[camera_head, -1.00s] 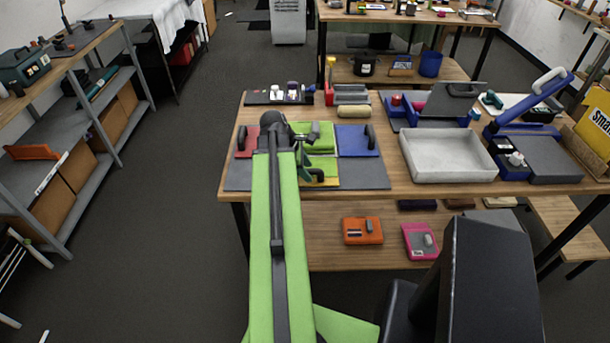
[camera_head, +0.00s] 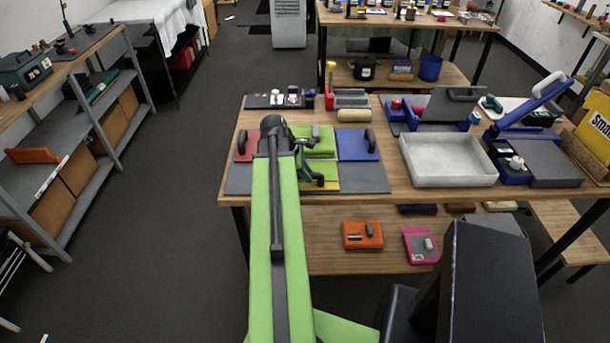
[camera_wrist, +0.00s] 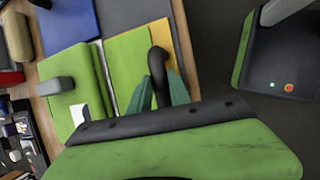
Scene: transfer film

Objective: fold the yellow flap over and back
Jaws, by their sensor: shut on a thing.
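The yellow flap (camera_head: 328,170) lies at the front middle of a folding board, and its yellow edge also shows in the wrist view (camera_wrist: 176,50). A dark curved handle (camera_wrist: 157,68) stands up there; it is the dark piece at the front in the head view (camera_head: 319,180). My gripper (camera_wrist: 165,92) has its teal fingers on both sides of this handle and is shut on it. In the head view my gripper (camera_head: 307,172) is partly hidden by my arm. A green panel (camera_wrist: 128,62) lies beside the yellow edge.
A green flap with a grey grip (camera_head: 322,153) lies behind, a blue flap (camera_head: 358,143) to the right and a red flap (camera_head: 246,141) to the left. The grey mat (camera_head: 362,179) is bare at the front right. A white tray (camera_head: 448,180) stands farther right.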

